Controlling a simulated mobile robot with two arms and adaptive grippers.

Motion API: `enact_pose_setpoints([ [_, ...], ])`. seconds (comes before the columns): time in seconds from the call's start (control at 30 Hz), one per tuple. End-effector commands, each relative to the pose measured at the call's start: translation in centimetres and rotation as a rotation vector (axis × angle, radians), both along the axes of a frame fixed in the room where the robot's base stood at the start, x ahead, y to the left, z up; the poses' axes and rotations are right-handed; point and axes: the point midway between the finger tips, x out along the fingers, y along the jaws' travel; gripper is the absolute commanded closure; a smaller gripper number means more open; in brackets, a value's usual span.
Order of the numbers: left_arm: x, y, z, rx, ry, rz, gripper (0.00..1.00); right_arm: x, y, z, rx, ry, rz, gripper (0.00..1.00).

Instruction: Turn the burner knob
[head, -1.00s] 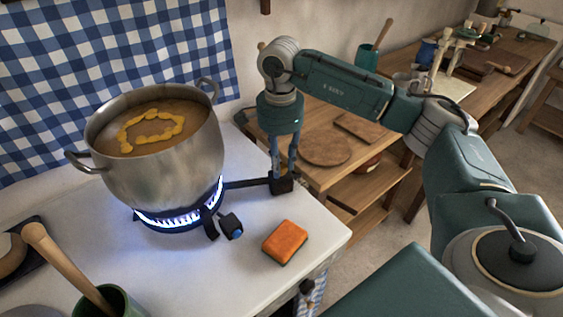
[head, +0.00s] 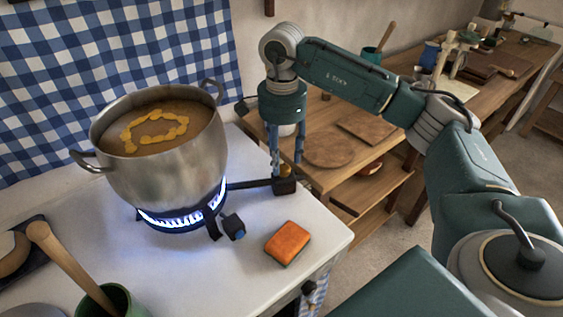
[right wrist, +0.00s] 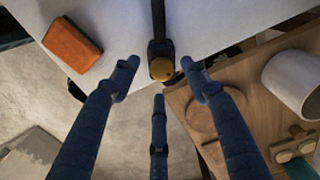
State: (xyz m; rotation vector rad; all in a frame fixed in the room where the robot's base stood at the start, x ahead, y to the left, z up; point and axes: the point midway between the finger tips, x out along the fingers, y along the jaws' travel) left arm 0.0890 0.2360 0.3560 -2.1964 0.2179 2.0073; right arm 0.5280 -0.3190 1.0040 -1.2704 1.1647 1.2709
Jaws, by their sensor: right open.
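The burner (head: 182,218) burns with a blue-white flame under a large steel pot (head: 165,165). A black bar runs right from it to a dark valve block (head: 285,187). On the block, a small brass knob (right wrist: 161,69) shows in the right wrist view. My right gripper (head: 286,170) points down over the block. In the right wrist view its blue fingers (right wrist: 159,76) are spread open around the knob in the picture, with visible gaps and nothing held. In the head view the fingers partly hide the knob. My left gripper is not in view.
An orange sponge (head: 288,241) lies on the white counter (head: 200,265) near its right edge. A green crock (head: 112,301) with a wooden handle stands at lower left. A wooden shelf table (head: 345,175) with boards and a white cup (right wrist: 293,84) adjoins the counter.

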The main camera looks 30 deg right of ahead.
Motion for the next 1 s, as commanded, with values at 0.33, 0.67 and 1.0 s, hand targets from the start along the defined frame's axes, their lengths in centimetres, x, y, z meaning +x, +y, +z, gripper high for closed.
enact_pose_setpoints([
  [0.33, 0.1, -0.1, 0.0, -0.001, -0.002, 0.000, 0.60, 0.1, 0.3, 7.5, 0.000, -0.006, 0.004, 0.54],
  [0.67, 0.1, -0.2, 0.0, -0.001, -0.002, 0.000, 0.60, 0.0, 0.4, 9.2, 0.001, -0.001, 0.004, 0.54],
  [1.0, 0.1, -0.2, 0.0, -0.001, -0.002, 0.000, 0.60, 0.0, 0.4, 9.1, 0.001, -0.001, 0.004, 0.54],
])
